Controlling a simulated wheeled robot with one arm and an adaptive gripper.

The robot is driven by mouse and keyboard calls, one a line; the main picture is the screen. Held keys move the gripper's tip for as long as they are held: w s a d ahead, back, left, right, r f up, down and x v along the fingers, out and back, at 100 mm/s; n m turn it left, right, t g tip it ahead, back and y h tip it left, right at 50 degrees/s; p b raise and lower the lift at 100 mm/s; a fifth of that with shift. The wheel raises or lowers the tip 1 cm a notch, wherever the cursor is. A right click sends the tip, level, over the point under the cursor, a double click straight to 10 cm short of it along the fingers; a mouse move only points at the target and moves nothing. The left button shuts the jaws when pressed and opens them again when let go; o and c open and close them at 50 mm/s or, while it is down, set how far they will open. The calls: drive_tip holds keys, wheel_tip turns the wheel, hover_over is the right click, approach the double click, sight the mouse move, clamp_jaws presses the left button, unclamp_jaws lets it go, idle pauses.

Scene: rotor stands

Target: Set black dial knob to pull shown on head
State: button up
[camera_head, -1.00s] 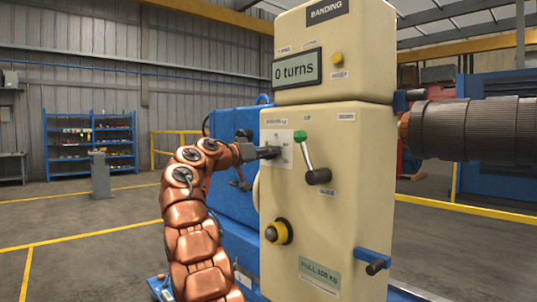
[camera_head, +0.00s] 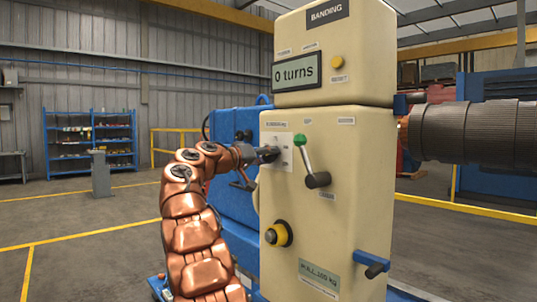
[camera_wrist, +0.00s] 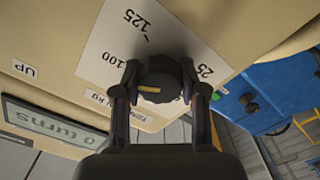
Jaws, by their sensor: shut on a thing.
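The black dial knob (camera_wrist: 160,75) sits on a white scale plate (camera_wrist: 135,40) on the cream machine head. The plate reads 25, 100 and 125, and other marks are hidden. A yellow pointer line on the knob points left in the wrist view, a little below the 100. My gripper (camera_wrist: 160,82) is shut on the knob, one finger on each side. In the head view my gripper (camera_head: 262,154) reaches the plate (camera_head: 286,165) from the left and hides the knob. The label plate (camera_head: 318,276) low on the head reads "PULL 100 kg".
A green-tipped lever (camera_head: 305,155) stands close right of the dial plate. A black and yellow knob (camera_head: 278,234) is below. The display (camera_head: 297,69) reads "0 turns". A blue-bracketed handle (camera_head: 373,263) sticks out at lower right.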

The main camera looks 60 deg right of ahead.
drive_tip(key=shift+n, duration=0.3)
drive_tip(key=o, duration=1.2)
drive_tip(key=shift+c, duration=0.2)
drive_tip(key=shift+a, duration=0.1)
drive_tip(key=v, duration=1.1)
drive_tip(key=shift+a, duration=0.4)
drive_tip(key=shift+w, duration=0.1)
